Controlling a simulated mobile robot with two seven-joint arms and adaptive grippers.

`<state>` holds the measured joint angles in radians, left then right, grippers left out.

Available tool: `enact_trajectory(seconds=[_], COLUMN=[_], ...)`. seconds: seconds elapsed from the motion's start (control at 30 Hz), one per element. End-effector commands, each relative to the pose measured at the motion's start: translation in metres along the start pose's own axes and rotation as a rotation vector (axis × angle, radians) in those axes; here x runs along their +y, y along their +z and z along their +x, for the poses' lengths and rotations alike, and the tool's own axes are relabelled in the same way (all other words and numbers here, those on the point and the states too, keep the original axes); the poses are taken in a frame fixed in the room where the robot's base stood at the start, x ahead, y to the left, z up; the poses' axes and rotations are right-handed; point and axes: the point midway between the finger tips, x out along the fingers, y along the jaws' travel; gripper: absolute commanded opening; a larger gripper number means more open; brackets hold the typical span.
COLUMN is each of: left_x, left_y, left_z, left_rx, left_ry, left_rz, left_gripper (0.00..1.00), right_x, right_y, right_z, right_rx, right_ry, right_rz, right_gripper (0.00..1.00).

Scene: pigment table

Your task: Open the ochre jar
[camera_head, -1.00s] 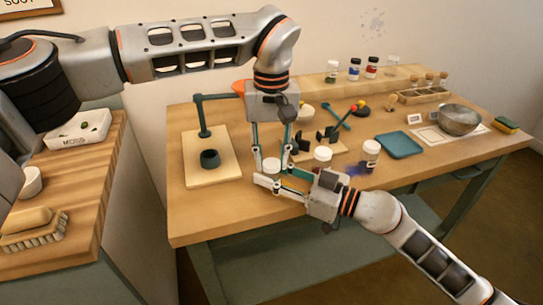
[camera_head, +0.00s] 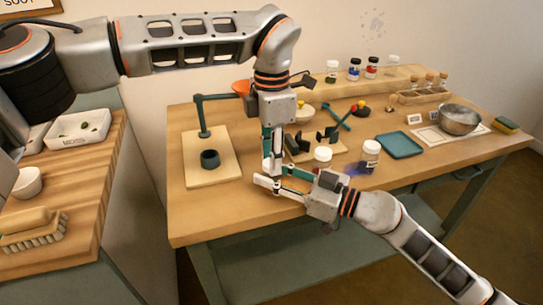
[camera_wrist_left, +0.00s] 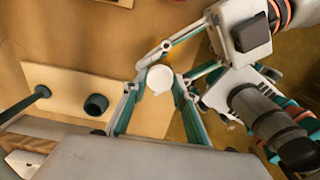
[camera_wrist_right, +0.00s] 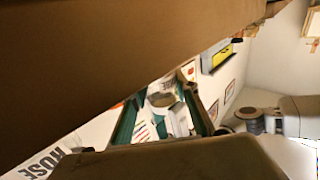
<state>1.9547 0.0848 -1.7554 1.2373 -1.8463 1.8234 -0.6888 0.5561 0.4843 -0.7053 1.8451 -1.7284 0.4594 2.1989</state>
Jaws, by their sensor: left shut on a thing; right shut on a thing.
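A jar with a round white lid (camera_wrist_left: 160,79) stands between both grippers, seen from above in the left wrist view; its ochre contents do not show. My left gripper (camera_head: 272,167) points down from above, its fingers closed on the lid's two sides. My right gripper (camera_head: 266,183) reaches in low from the right and is shut on the jar below the lid. In the head view the fingers largely hide the jar. In the right wrist view the jar (camera_wrist_right: 162,98) shows small and partly covered between the right fingers.
A board with a dark cup (camera_head: 210,159) and a post lies to the left. A teal tray (camera_head: 401,144) and metal bowl (camera_head: 459,119) are further right.

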Motion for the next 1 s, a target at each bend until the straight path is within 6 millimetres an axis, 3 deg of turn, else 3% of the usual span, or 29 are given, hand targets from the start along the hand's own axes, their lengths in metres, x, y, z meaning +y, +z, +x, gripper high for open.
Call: enact_trajectory(seconds=[1.0], left_x=[0.0001], left_y=[0.0000], left_z=[-0.0009], left_rx=[0.003], left_ry=[-0.001], left_rz=[-1.879], left_gripper=[0.02], right_x=[0.0005], right_y=[0.0001], right_z=[-0.0002], right_rx=[0.000], right_ry=[0.001], right_rz=[-0.001], right_gripper=[0.00])
